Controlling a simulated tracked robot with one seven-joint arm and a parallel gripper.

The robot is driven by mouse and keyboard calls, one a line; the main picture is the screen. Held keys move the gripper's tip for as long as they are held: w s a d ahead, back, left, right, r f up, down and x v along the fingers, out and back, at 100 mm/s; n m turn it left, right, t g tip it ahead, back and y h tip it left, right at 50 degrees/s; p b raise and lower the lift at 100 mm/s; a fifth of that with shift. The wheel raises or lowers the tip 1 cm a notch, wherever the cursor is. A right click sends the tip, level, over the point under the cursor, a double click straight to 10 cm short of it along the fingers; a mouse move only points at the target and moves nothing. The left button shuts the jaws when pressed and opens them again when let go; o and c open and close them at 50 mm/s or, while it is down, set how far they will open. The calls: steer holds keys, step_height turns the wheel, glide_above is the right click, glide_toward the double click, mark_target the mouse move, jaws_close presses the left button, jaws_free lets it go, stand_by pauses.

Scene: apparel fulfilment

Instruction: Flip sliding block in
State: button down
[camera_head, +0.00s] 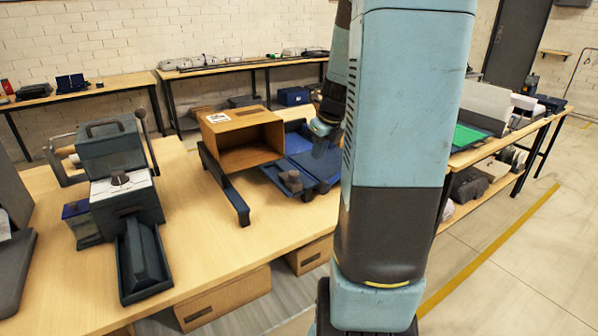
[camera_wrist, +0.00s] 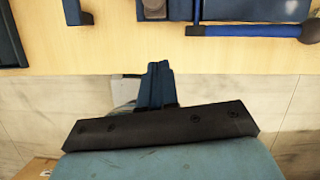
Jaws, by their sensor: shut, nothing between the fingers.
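In the head view, a blue low-sided device (camera_head: 318,166) lies on the wooden table, right of an open cardboard box (camera_head: 241,139). A small dark block (camera_head: 291,181) sits at its near edge; I cannot tell whether this is the sliding block. My arm column hides part of the device in the head view.
A grey machine with a dark chute (camera_head: 142,262) stands on the left of the table (camera_head: 195,270). Bare tabletop lies between them. A side table on the right holds a green mat (camera_head: 469,136).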

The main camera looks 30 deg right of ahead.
steer(key=shift+f, duration=0.1)
steer(key=w+a+f, duration=0.1)
steer(key=w+f, duration=0.6)
steer(key=f, duration=0.3)
steer(key=shift+a, duration=0.2)
stand_by(0.4)
